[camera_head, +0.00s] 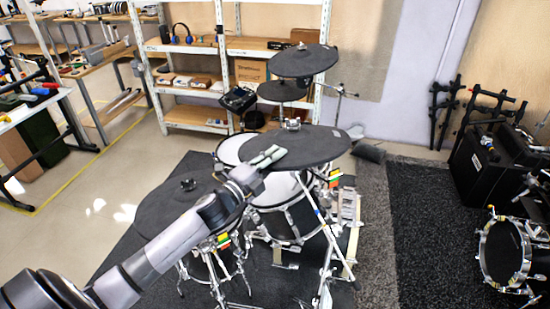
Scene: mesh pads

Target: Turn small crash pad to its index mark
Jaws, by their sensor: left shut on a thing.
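A dark round cymbal pad (315,146), which I take to be the small crash pad, sits nearly level on its stand in the middle of the drum kit. My left gripper (267,156) reaches in from the lower left and is shut on this pad's left edge. An index mark is too small to make out. My right gripper is not in view.
Another dark pad (160,212) lies under my left arm. Two more pads, an upper one (303,61) and a lower one (282,91), stand behind. Drums and stand legs crowd below. A black amplifier (488,170) is at right.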

